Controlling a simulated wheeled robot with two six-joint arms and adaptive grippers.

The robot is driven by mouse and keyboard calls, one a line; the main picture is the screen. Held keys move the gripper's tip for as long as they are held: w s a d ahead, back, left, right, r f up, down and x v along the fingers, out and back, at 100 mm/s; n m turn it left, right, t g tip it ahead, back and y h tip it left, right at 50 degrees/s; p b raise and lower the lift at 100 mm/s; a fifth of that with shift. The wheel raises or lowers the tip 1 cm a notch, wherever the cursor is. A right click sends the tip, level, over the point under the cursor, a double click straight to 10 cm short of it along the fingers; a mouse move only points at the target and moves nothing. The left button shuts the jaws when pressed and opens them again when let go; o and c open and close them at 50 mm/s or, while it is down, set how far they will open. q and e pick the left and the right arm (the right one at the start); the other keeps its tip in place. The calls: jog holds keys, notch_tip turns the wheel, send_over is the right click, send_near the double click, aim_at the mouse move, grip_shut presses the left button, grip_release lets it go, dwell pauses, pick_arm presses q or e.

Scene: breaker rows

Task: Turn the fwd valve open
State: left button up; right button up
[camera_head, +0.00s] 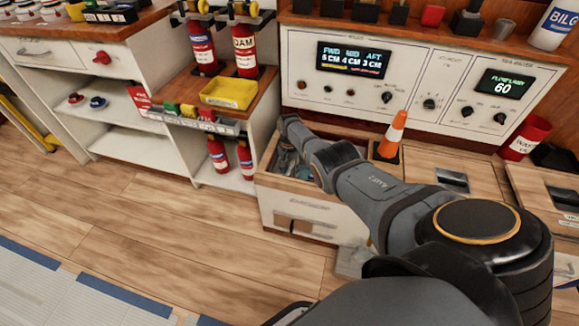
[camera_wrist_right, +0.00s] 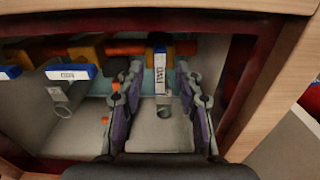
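The fwd valve handle (camera_wrist_right: 160,76) is a blue and white lever marked FWD, in an open compartment in the right wrist view. It runs lengthwise toward the camera, turned across the neighbouring handles. My right gripper (camera_wrist_right: 159,88) is open, with one finger on each side of this handle; I cannot tell whether they touch it. In the head view my right gripper (camera_head: 288,160) is down inside the open compartment (camera_head: 310,208), where my arm hides most of the valves. My left gripper is not in view.
Another blue and white handle (camera_wrist_right: 72,72) lies crosswise left of the fwd one, with a pipe opening below. Red-brown compartment walls (camera_wrist_right: 250,85) stand close on the right. An orange cone (camera_head: 394,132) stands beside my arm. A display (camera_head: 353,60) reads FWD 5, MID 4, AFT 3 CM.

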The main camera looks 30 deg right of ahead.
aim_at(290, 171)
notch_tip(290, 171, up, 12)
dwell(0.5)
jog(key=shift+f, duration=0.1)
